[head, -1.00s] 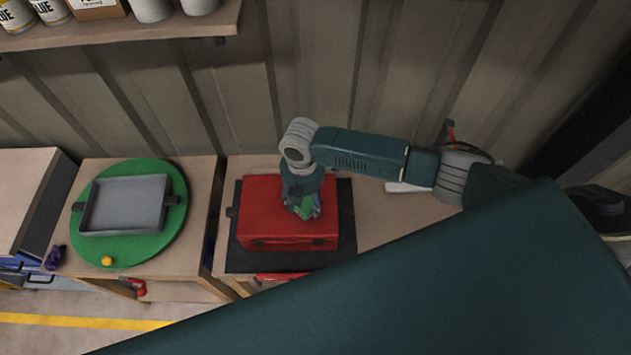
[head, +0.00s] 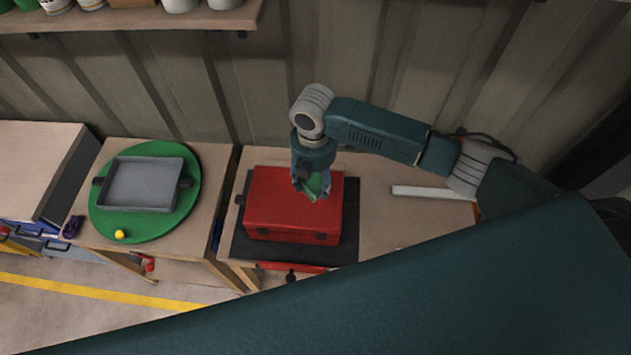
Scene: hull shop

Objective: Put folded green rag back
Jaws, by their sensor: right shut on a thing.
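The folded green rag (head: 316,185) is a small green piece between the fingers of my right gripper (head: 312,180). The gripper is shut on it, pointing down over the red toolbox (head: 290,212). The toolbox looks closed and sits on a black mat (head: 240,246) on the bench. I cannot tell whether the rag touches the lid. The fingers hide part of the rag. My left gripper is not in view.
A grey tray (head: 146,186) stands on a round green board (head: 185,215) on the left table, with a yellow ball (head: 120,234) near its edge. A white bar (head: 420,191) lies on the bench at right. A shelf (head: 140,17) with cans hangs above.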

